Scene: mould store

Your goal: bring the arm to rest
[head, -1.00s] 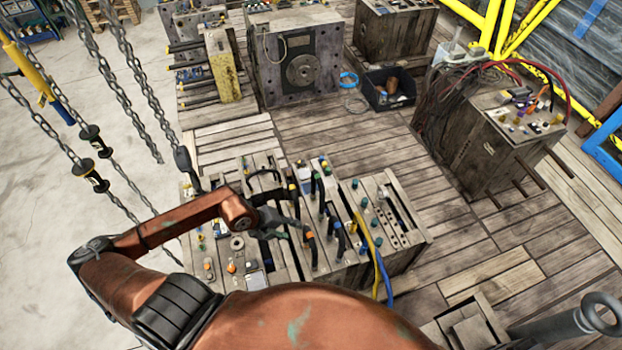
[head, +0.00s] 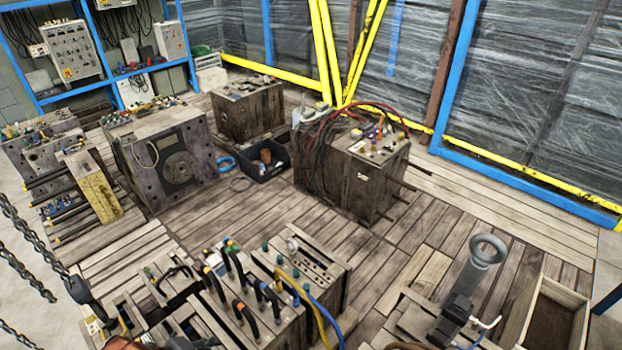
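A small rust-coloured piece of my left arm (head: 122,342) shows at the bottom edge, left of centre, in the head view. It is in front of the near mould block (head: 322,268), which has several dark handles and coloured fittings on top. The fingers of my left gripper cannot be made out; they are below the frame or lost among the dark parts there. My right arm and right gripper are not in view.
Chains (head: 25,230) hang at the left edge. A cable-covered block (head: 345,188), a dark bin (head: 268,168) and a large mould (head: 165,160) stand behind. An open wooden box (head: 575,290) is at right. Bare planks (head: 440,212) lie between.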

